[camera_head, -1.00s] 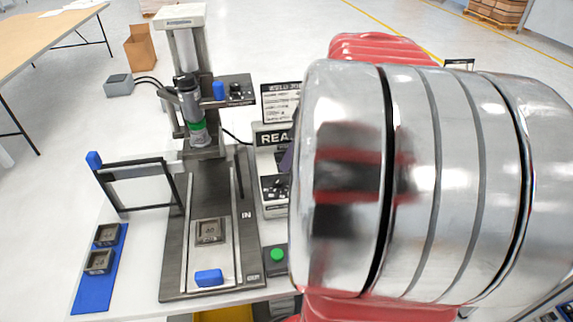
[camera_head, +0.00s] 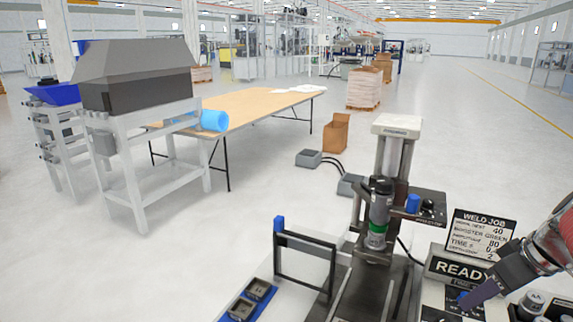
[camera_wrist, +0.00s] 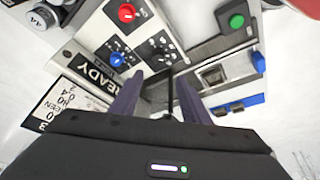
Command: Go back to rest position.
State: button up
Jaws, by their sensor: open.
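My gripper (camera_head: 474,293) is at the lower right of the head view, in front of the control box with the READY display (camera_head: 462,268). In the wrist view its two dark fingers (camera_wrist: 152,100) are spread apart with nothing between them. The control box's panel with a red knob (camera_wrist: 127,13) and a blue knob (camera_wrist: 117,59) lies beyond the fingers. My arm comes in from the right edge of the head view.
The welding press (camera_head: 378,212) stands left of my gripper. A blue strip (camera_head: 243,302) with grey parts and a black frame (camera_head: 304,262) are farther left. White-capped containers (camera_head: 531,303) stand at the right. A wooden table (camera_head: 250,105) is behind.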

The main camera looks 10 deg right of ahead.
jog(key=s+a+f+m, duration=0.1)
jog(key=s+a, duration=0.1)
jog(key=a, duration=1.2)
jog(key=s+a+f+m+t+h, duration=0.1)
jog(key=s+a, duration=0.2)
jog(key=a, duration=1.1)
jog(key=shift+a+m, duration=0.3)
jog(key=shift+a, duration=0.1)
jog(key=shift+c, duration=0.3)
